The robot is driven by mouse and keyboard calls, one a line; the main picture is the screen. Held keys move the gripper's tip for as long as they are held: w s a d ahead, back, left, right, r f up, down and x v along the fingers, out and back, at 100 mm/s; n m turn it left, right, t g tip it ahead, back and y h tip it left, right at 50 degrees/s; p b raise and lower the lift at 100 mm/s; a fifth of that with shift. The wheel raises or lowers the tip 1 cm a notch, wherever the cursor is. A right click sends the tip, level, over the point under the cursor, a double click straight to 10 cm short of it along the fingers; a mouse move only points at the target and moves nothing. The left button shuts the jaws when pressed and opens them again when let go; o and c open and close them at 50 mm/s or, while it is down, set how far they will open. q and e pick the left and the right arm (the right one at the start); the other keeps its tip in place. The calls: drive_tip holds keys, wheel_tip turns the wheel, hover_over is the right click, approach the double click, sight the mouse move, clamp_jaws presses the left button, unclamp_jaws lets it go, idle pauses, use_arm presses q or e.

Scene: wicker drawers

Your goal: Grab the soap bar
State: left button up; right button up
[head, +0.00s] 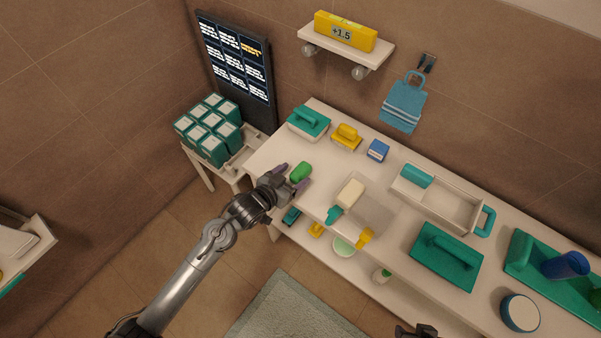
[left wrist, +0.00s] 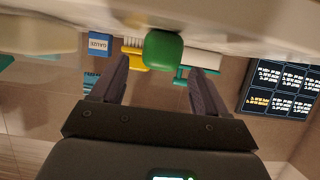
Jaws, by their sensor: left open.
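A small rounded green bar (head: 301,172), which looks like a soap bar, lies near the front left edge of the white counter. My left gripper (head: 292,177) is open, with its purplish fingertips close to the green bar. In the left wrist view the green bar (left wrist: 163,48) is centred just beyond the open fingers (left wrist: 160,78), and I see no grip on it. A cream block (head: 350,193), which could also be a soap bar, lies farther right on the counter. A dark piece at the bottom edge seems to be my right gripper (head: 415,331); its fingers cannot be made out.
The white counter (head: 325,117) holds a teal-handled brush (head: 309,122), a yellow brush (head: 346,137), a blue box (head: 377,150) and a caddy (head: 445,207). Teal boxes (head: 208,130) stand on a side stand at left. A lower shelf holds small items.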

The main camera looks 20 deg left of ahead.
sight(299, 171)
use_arm(q)
drive_tip(key=shift+b+x, duration=0.3)
drive_tip(key=shift+x, duration=2)
drive_tip(key=shift+r, duration=0.1)
drive_tip(key=c, duration=1.1)
